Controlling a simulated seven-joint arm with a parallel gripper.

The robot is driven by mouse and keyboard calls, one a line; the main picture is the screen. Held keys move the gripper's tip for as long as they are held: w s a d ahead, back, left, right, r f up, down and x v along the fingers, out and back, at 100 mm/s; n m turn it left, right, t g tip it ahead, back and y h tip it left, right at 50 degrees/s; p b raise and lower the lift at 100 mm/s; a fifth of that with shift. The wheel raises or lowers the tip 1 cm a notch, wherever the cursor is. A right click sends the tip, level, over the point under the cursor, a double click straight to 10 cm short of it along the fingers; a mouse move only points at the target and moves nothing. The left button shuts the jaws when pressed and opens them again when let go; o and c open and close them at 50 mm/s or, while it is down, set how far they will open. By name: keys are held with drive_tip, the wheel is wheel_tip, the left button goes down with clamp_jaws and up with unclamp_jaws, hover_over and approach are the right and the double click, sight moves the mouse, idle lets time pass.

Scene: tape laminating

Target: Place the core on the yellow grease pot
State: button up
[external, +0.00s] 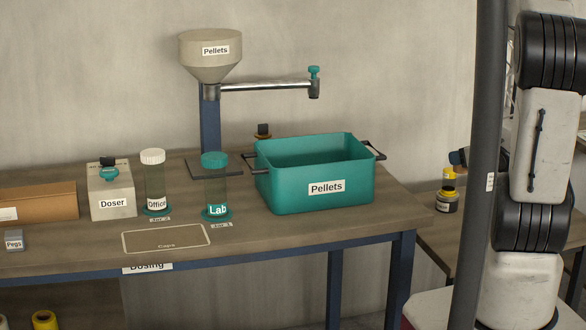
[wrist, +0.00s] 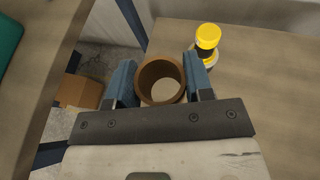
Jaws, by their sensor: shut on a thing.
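My gripper (wrist: 160,78) is shut on the core, a brown hollow tube (wrist: 158,67), with one blue finger on each side. The core's open end faces the wrist camera, and a pale surface shows through it. The yellow grease pot (wrist: 208,38) stands on the wooden table just beyond and right of the core in the wrist view, apart from it. In the external view a yellow-topped pot with a dark lower part (external: 447,190) stands on the right-hand table.
A dark upright pole (external: 478,170) stands in front of my arm. The left bench carries a teal pellets bin (external: 310,192), a lab jar (external: 215,185), an office jar (external: 154,180) and a doser (external: 112,200). Table surface right of the pot (wrist: 270,90) is clear.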

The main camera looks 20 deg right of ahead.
drive_tip(key=w+d, duration=0.1)
drive_tip(key=w, duration=0.3)
drive_tip(key=w+d+f, duration=0.1)
drive_tip(key=w, duration=0.4)
drive_tip(key=w+d, duration=0.2)
drive_tip(key=w, duration=0.2)
drive_tip(key=shift+w+f, duration=0.15)
drive_tip(key=shift+f, duration=0.05)
drive_tip(key=shift+f, duration=1.7)
drive_tip(key=shift+f, duration=0.15)
drive_tip(key=o, duration=0.9)
drive_tip(key=shift+r, duration=0.2)
drive_tip(key=v, duration=1.2)
